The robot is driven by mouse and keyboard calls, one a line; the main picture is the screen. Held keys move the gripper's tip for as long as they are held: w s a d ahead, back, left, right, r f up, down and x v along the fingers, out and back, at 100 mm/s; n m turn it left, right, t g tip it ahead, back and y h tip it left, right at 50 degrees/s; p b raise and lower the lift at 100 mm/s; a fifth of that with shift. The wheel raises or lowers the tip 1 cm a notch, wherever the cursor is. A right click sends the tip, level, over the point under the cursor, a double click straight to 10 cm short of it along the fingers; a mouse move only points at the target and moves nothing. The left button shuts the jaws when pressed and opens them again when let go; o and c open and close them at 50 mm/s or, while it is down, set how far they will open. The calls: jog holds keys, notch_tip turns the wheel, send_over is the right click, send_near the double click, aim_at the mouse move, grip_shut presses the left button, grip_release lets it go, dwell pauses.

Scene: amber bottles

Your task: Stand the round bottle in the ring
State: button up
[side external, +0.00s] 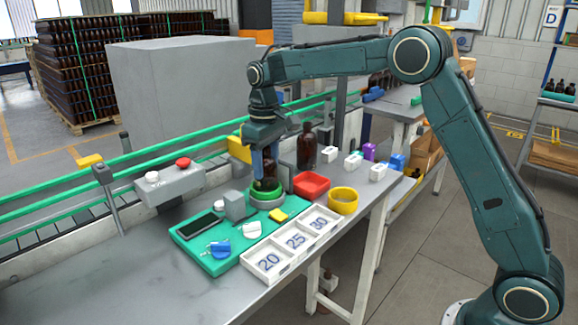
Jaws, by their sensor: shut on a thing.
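My gripper (265,168) points down and is shut on a dark amber bottle (267,183). The fingers and wrist hide much of this bottle, which looks upright. A second amber bottle (307,148) stands upright on the bench, behind and to the right of the gripper.
A red dish (311,186) and a yellow ring (343,200) lie right of the green ring. A grey button box (173,186) stands left, beside green conveyor rails (150,153).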

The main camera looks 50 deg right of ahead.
aim_at(267, 177)
jog(key=shift+f, duration=1.6)
jog(key=shift+f, duration=0.35)
jog(key=o, duration=0.7)
jog(key=shift+s+f, duration=0.1)
jog(key=shift+f, duration=0.15)
jog(key=shift+r, duration=0.1)
notch_tip(267, 177, up, 12)
jog(key=shift+r, duration=0.5)
